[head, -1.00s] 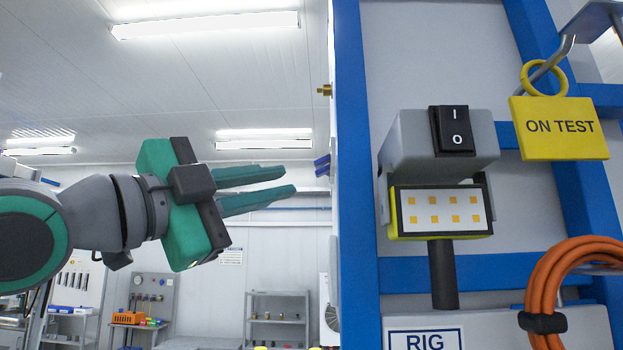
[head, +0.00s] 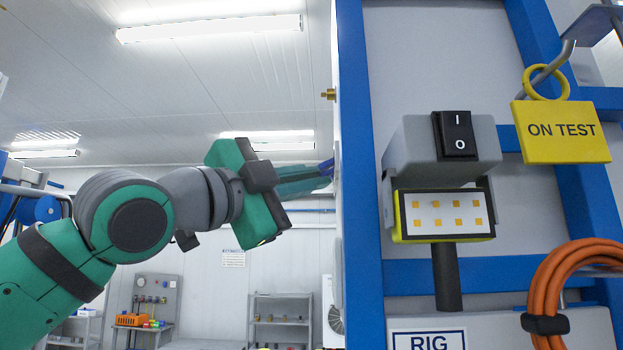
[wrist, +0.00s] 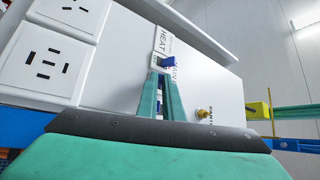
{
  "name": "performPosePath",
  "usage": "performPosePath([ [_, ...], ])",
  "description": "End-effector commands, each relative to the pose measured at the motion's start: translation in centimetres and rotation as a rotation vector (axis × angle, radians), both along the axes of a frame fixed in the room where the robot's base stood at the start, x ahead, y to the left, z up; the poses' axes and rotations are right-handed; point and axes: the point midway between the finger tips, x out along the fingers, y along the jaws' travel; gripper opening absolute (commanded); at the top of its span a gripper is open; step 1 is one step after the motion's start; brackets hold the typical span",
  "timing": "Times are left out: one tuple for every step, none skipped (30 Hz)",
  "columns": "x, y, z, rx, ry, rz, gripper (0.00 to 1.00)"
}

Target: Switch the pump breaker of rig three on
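My gripper (head: 306,180) is at the left side of the rig's cabinet, its fingertips by a small blue lever (head: 327,167) on the side panel. In the wrist view the two fingers (wrist: 160,76) are a narrow gap apart, pointing at the blue lever (wrist: 168,62); I cannot tell whether they touch it. Labels beside it read HEAT and partly "MAIN". No breaker label for the pump is readable. A black I/O rocker switch (head: 455,134) sits on a grey box on the front. The RIG plate (head: 430,340) is cut off, its number unseen.
A yellow ON TEST tag (head: 562,132) hangs from a hook; a lamp (head: 445,214) and a coiled orange cable (head: 560,275) are on the front. Beside the lever are a brass fitting (wrist: 204,113) and white sockets (wrist: 45,65). Left of the cabinet is open room.

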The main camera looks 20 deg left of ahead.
Motion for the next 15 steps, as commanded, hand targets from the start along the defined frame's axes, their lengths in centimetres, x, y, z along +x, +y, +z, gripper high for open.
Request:
performPosePath([
  [-0.01, 0.02, -0.02, 0.0, 0.0, 0.0, 0.0],
  [-0.01, 0.02, -0.03, 0.0, 0.0, 0.001, 0.0],
  [0.0, 0.04, -0.03, 0.0, 0.001, 0.001, 0.0],
  [0.0, 0.04, -0.02, 0.001, 0.001, 0.001, 0.0],
  [0.01, 0.05, 0.0, 0.004, 0.002, 0.002, 0.0],
  [0.03, 0.1, 0.04, 0.009, 0.004, 0.003, 0.0],
  [0.05, 0.13, 0.06, 0.016, 0.008, 0.004, 0.0],
  [0.06, 0.17, 0.1, 0.025, 0.011, 0.005, 0.0],
  [0.06, 0.27, 0.22, 0.039, 0.015, 0.007, 0.0],
  [0.05, 0.33, 0.29, 0.052, 0.019, 0.008, 0.0],
  [0.04, 0.36, 0.38, 0.067, 0.024, 0.008, 0.0],
  [0.01, 0.43, 0.48, 0.088, 0.029, 0.008, 0.0],
  [0.0, 0.5, 0.56, 0.104, 0.034, 0.008, 0.0],
  [-0.02, 0.51, 0.61, 0.123, 0.039, 0.007, 0.0],
  [-0.03, 0.57, 0.75, 0.146, 0.046, 0.008, 0.0],
])
